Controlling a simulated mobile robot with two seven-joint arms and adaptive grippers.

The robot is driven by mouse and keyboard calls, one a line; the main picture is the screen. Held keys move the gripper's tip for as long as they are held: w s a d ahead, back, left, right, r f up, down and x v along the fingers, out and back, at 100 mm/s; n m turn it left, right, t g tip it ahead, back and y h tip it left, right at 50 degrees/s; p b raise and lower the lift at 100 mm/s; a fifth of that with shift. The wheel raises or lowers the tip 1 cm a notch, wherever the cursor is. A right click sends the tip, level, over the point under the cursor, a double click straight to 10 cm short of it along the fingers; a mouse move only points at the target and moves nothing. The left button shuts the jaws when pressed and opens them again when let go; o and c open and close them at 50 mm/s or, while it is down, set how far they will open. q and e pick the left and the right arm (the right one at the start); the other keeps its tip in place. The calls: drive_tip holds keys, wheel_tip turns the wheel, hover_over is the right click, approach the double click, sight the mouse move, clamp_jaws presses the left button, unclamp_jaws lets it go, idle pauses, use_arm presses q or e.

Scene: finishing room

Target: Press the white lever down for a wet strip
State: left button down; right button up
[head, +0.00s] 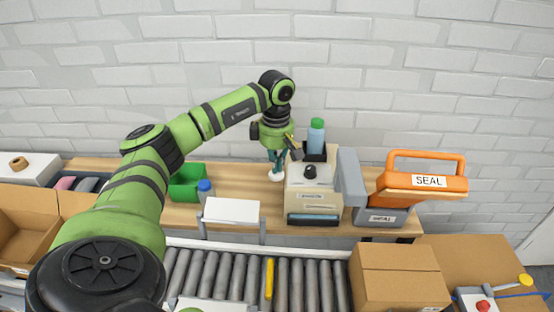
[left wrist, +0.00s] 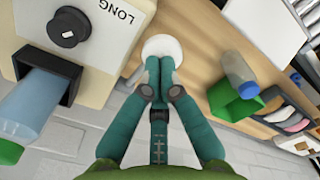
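The tape machine (head: 313,200) is a beige-grey box with a black dial on top. In the left wrist view the machine (left wrist: 97,52) shows the dial beside the word LONG. A white rounded piece, apparently the lever's end (head: 277,175), is at the machine's left side; it also shows in the left wrist view (left wrist: 160,46). My left gripper (head: 276,165) points down right over it. In the left wrist view its teal fingers (left wrist: 159,66) are together, with nothing visible between them. The tips overlap the white piece; I cannot tell if they touch. My right gripper is out of view.
A blue bottle with a green cap (head: 316,138) stands in a black holder behind the machine. An orange SEAL press (head: 420,182) is to the right. A green bin (head: 186,184) and small bottle (head: 205,188) are left. A roller conveyor (head: 240,280) and carton (head: 397,280) are in front.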

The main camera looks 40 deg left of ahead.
sight(276, 175)
use_arm(q)
drive_tip(key=shift+f, duration=0.35)
drive_tip(key=shift+s+d+f, duration=0.1)
drive_tip(key=shift+f, duration=0.05)
drive_tip(key=shift+s+d+f+b, duration=0.15)
drive_tip(key=shift+f+b, duration=0.2)
drive_tip(key=shift+f, duration=0.1)
idle(0.5)
drive_tip(key=shift+s+d+f+b, duration=0.2)
drive_tip(key=shift+f+b, duration=0.1)
drive_tip(key=shift+f, duration=0.2)
drive_tip(key=shift+s+f+b, duration=0.15)
drive_tip(key=shift+f+b, duration=0.2)
drive_tip(key=shift+f, duration=0.05)
idle(0.4)
